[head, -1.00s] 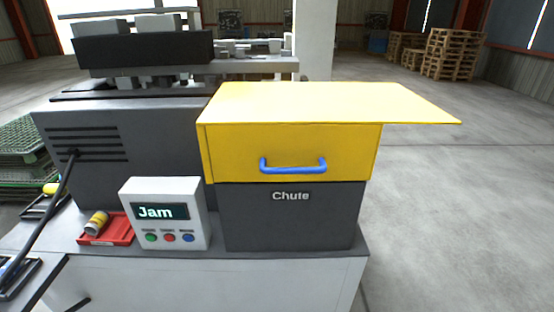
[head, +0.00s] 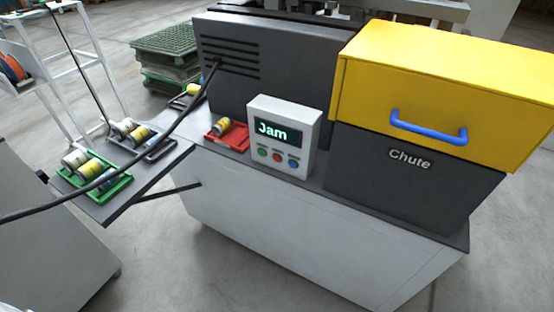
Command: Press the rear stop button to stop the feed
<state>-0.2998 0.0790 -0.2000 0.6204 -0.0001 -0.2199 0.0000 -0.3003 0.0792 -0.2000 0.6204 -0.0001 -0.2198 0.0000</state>
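In the head view a white control box (head: 310,125) stands on the bench, its screen (head: 279,131) reading "Jam". Below the screen are a green button (head: 262,152), a red button (head: 277,157) and a blue button (head: 293,163); their small labels are too small to read. No button marked as a rear stop can be made out. Neither of my grippers is clearly in view.
A yellow cover (head: 440,80) with a blue handle (head: 428,128) sits on the dark box marked "Chute" (head: 400,185). A red tray (head: 236,138) holds a can. Green pallets (head: 170,42) stand behind.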

